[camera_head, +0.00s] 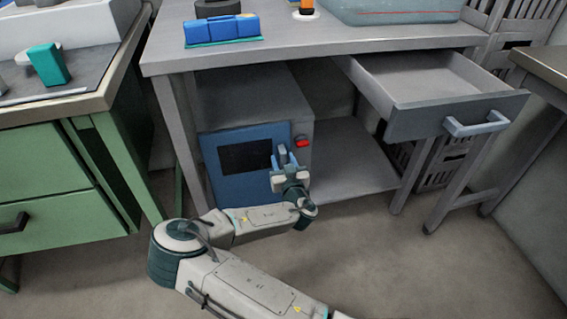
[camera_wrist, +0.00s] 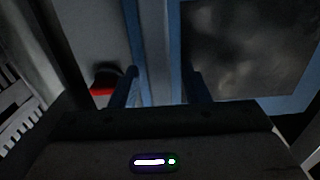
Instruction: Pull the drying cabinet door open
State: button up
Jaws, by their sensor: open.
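The drying cabinet (camera_head: 262,88) is a grey box on the lower shelf under the workbench. Its blue door (camera_head: 219,184) has a dark window and looks closed against the front. My gripper (camera_head: 283,158) is at the door's right edge, beside the window and left of the red button. In the wrist view my open fingers (camera_wrist: 162,88) stand on either side of a pale upright bar (camera_wrist: 153,40), which looks like the door handle. The door window (camera_wrist: 250,45) fills the right of that view. Whether the fingers touch the bar cannot be told.
A red button (camera_head: 302,142) sits on the cabinet front, right of the door. An open drawer (camera_head: 450,117) juts out at upper right. A green cabinet (camera_head: 50,180) stands at left. The floor (camera_head: 420,270) in front is clear.

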grip_shut()
jog(key=shift+s, duration=0.1)
